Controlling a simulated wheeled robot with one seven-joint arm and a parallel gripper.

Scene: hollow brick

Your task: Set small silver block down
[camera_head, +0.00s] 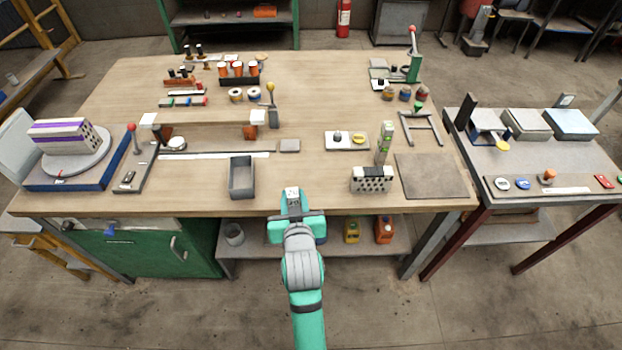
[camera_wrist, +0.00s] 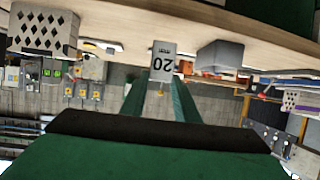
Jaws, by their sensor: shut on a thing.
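The small silver block (camera_head: 292,191) is between the fingertips of my gripper (camera_head: 292,200), at the front edge of the wooden workbench (camera_head: 330,200). In the wrist view, which looks upside down, the block (camera_wrist: 162,62) shows a face marked "20". The fingers of my gripper (camera_wrist: 160,84) are shut on it from both sides. The block appears held in the air. The head view does not clearly show how far it is above the bench top.
A grey open box (camera_head: 242,178) stands to the left of the block. A hollow brick (camera_head: 371,180) with diamond holes stands to the right, beside a dark flat plate (camera_head: 432,177).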

